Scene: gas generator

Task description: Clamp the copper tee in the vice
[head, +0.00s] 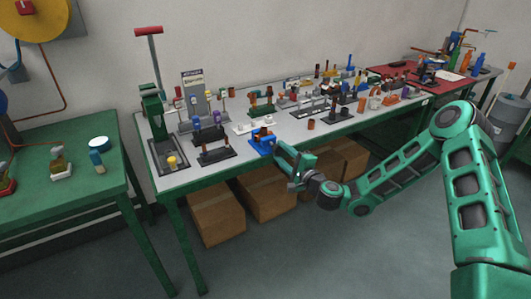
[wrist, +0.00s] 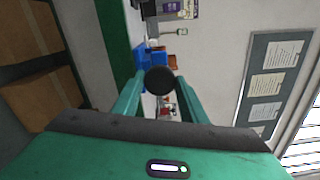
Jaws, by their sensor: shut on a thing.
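The blue vice (head: 261,147) is at the front edge of the grey-topped bench. It also shows in the wrist view (wrist: 146,55), partly hidden behind a dark round knob (wrist: 160,80). A copper-brown piece, which looks like the copper tee (head: 264,132), is at the top of the vice. It shows beyond the knob in the wrist view (wrist: 173,60). I cannot tell how tightly the jaws sit against it. My gripper (head: 279,147) is at the bench edge, just in front of the vice. Its two fingers are shut on the knob, one on each side.
The bench top (head: 300,130) is crowded with small fittings and stands behind the vice. A dark rack (head: 215,155) is left of it. Cardboard boxes (head: 265,195) lie under the bench. A second green table (head: 75,190) is at the left. The floor in front is clear.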

